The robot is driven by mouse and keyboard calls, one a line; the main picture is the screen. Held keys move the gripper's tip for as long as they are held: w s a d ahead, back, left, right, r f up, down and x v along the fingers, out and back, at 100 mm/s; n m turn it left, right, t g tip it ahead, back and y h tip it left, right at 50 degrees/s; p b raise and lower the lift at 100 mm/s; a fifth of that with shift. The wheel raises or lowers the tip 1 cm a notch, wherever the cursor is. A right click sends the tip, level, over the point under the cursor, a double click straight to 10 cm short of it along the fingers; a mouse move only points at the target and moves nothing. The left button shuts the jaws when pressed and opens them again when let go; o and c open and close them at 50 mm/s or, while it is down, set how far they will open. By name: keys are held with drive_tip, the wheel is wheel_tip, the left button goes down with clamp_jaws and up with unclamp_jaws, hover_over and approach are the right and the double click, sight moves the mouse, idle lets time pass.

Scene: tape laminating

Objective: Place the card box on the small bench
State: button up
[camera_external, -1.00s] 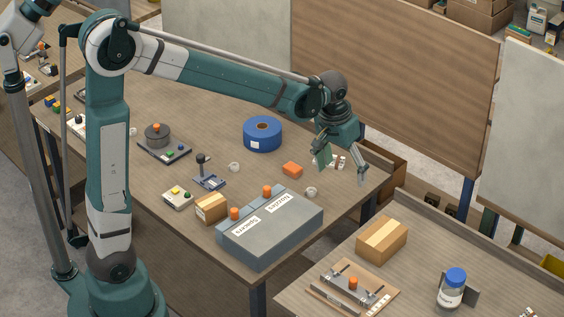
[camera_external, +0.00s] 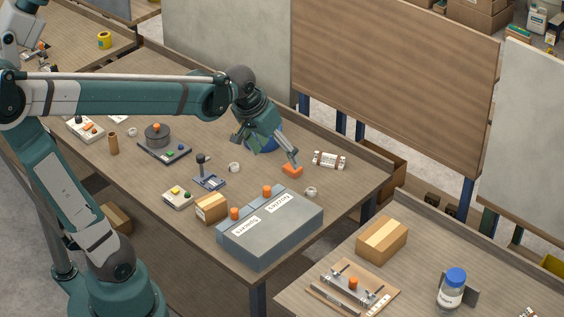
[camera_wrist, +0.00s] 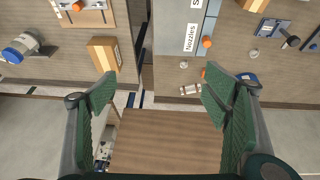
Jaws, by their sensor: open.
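Two cardboard boxes with pale tape show. The smaller box (camera_external: 211,208) sits on the main bench (camera_external: 215,238) at the left end of the grey case; part of it shows at the top of the wrist view (camera_wrist: 254,5). The larger box (camera_external: 381,240) sits on the smaller bench (camera_external: 415,296) at lower right, and also shows in the wrist view (camera_wrist: 104,53). My gripper (camera_external: 265,148) is open and empty, over the back of the main bench by the blue roll (camera_external: 268,140), apart from both boxes. It also shows in the wrist view (camera_wrist: 158,88).
The grey case (camera_external: 270,230) with orange knobs fills the main bench's front corner. An orange block (camera_external: 292,170) appears near one fingertip. A fixture (camera_external: 352,286) and a blue-capped bottle (camera_external: 452,289) stand on the smaller bench. A gap separates the benches.

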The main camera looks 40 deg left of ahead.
drive_tip(key=s+a+t, duration=0.1)
drive_tip(key=s+a, duration=0.2)
drive_tip(key=s, duration=0.3)
drive_tip(key=s+a+f+t, duration=0.1)
drive_tip(key=s+a, duration=0.3)
drive_tip(key=s, duration=0.3)
drive_tip(key=shift+a+f+t+y, duration=0.3)
